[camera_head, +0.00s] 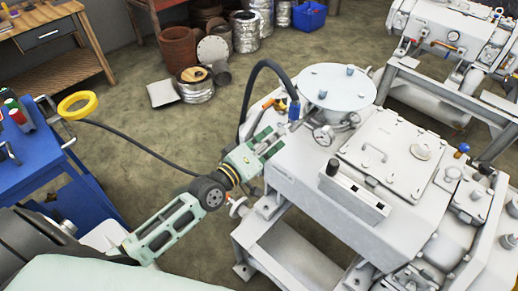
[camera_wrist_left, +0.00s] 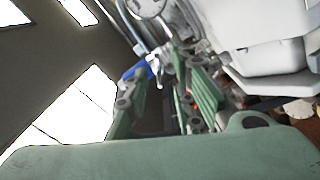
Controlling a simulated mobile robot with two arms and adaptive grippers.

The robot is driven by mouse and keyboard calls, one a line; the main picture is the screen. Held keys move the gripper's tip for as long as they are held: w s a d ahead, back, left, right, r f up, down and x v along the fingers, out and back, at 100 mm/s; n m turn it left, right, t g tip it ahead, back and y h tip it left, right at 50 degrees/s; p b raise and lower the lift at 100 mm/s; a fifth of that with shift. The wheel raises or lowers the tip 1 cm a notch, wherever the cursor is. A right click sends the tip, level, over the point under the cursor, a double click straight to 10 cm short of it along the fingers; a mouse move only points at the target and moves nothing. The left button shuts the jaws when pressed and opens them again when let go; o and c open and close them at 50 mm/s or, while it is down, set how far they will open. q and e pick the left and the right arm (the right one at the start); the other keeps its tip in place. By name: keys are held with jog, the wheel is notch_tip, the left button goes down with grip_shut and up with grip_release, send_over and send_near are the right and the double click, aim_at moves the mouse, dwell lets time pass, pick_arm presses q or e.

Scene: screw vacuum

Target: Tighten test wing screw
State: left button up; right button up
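My left gripper (camera_head: 270,142) is at the left edge of the white vacuum machine (camera_head: 300,165), below the blue hose fitting (camera_head: 294,109). Its two green fingers stand apart, and a gap shows between them. In the left wrist view the fingers of my left gripper (camera_wrist_left: 168,98) are also apart, with small grey and orange parts visible between or behind them. I cannot tell whether these parts are touched. An orange-tipped part (camera_head: 269,104) sits just above the gripper. I cannot clearly make out the test wing screw. My right gripper is not in view.
A dark hose (camera_head: 246,95) arches over the gripper to the blue fitting. A round lid (camera_head: 337,86) and a handwheel (camera_head: 324,135) stand close on the right. A blue cart (camera_head: 45,165) with a yellow ring (camera_head: 78,105) is at left.

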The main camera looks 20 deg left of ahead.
pick_arm(q)
jog(key=v, duration=0.8)
jog(key=shift+s, duration=0.2)
